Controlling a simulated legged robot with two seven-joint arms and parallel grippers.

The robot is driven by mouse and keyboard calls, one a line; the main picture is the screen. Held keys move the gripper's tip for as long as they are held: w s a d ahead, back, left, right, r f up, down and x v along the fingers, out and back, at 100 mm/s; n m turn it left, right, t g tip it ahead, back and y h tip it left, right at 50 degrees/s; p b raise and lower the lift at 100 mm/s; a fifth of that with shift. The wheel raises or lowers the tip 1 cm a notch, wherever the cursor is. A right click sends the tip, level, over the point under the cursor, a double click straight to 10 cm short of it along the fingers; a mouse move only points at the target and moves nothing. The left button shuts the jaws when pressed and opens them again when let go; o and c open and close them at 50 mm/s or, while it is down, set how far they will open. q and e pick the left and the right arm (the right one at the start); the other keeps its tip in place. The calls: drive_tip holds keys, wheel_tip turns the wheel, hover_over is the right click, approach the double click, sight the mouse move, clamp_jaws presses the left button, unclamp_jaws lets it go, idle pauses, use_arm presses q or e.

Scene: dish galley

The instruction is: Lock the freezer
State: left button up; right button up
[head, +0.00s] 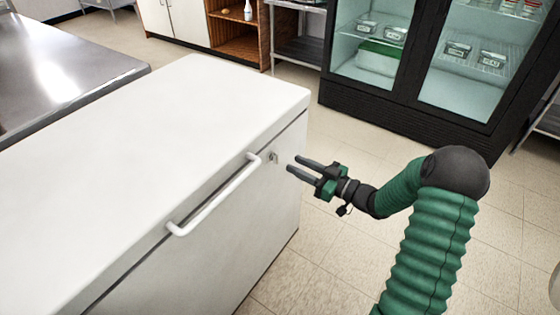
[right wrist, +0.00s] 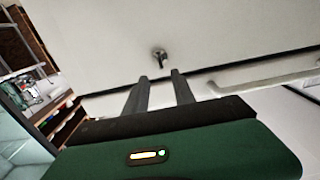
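The white chest freezer (head: 190,110) stands at the left with its lid down. Its white bar handle (head: 212,198) runs along the front. A small metal key or lock (head: 273,157) sits on the front face just right of the handle; it also shows in the right wrist view (right wrist: 159,56), ahead of the fingertips. My right gripper (head: 298,166) is open and empty, its fingers pointing at the lock from a short distance; its fingers show apart in the right wrist view (right wrist: 159,76). My left gripper is not in view.
A steel table (head: 60,60) stands behind the freezer at the left. The tiled floor (head: 300,270) right of the freezer is clear.

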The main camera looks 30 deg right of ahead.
sight(274, 158)
drive_tip(key=b+x, duration=0.1)
drive_tip(key=x, duration=0.5)
drive_tip(key=shift+w+a, duration=0.25)
drive_tip(key=shift+a, duration=0.1)
drive_tip(key=shift+d, duration=0.2)
drive_tip(key=c, duration=0.4)
drive_tip(key=shift+a+r, duration=0.1)
clamp_jaws()
